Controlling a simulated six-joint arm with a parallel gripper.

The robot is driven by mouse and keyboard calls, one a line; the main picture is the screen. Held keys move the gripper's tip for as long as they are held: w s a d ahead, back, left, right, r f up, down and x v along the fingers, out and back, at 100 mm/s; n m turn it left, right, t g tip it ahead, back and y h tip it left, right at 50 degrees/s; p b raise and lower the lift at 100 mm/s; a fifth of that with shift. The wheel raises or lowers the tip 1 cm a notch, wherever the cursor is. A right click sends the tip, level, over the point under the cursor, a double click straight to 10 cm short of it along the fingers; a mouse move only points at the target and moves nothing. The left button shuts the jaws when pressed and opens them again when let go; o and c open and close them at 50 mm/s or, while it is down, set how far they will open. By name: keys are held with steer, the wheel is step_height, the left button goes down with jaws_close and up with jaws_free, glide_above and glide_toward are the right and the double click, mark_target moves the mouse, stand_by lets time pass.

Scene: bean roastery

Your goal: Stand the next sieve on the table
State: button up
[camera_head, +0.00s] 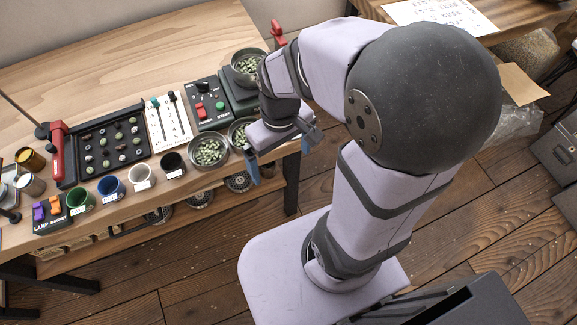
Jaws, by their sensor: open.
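Round dark discs with a patterned face, which look like sieves, show below the table's front edge: one (238,182) at the right, one (201,199) in the middle and one (159,214) partly hidden at the left. Round metal dishes of green beans stand on the wooden table (110,55): one (208,151) at the front edge, one (238,134) partly behind my gripper, and one (246,66) farther back. My gripper (279,160) is open over the table's front right edge, with its fingers apart. I see nothing between them.
A dark bean tray (108,144), a slider panel (168,121) and a button box (210,104) fill the table's middle. Several cups, such as the blue one (111,188), line the front edge. A lamp switch box (52,215) is at left. The table's back left is clear.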

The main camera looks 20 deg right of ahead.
steer(key=shift+s+d+f+m, duration=0.2)
steer(key=shift+s+f+m, duration=0.05)
steer(key=shift+s+m, duration=0.4)
steer(key=shift+s+d+f+m, duration=0.15)
steer(key=shift+s+f+m, duration=0.1)
steer(key=shift+s+m, duration=0.35)
step_height(320, 180, up, 9)
steer(key=p, duration=0.9)
